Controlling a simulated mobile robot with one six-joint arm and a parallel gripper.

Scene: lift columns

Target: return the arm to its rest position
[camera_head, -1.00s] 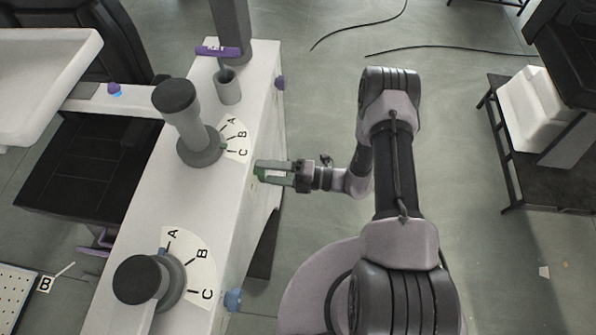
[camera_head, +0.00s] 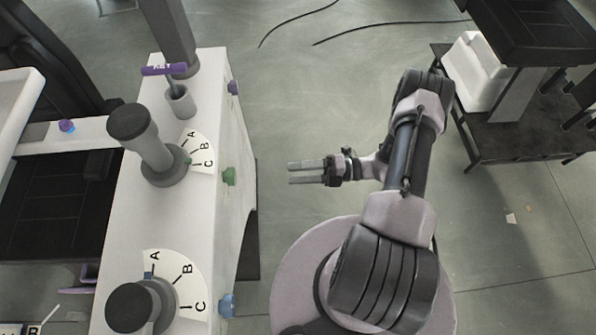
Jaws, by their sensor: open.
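My gripper (camera_head: 291,172) is open and empty, pointing left over the bare floor. A clear gap lies between its fingertips and the side of the white bench (camera_head: 222,118). A green knob (camera_head: 229,176) sits on that side face, in front of the fingertips and apart from them. My arm is bent, with its elbow up at the upper right.
A blue knob (camera_head: 227,306) and a purple knob (camera_head: 234,87) are on the same side face. Two dark-capped levers (camera_head: 128,121) stand by lettered dials on the bench top. A dark rack (camera_head: 520,140) with white boxes (camera_head: 470,75) stands at right.

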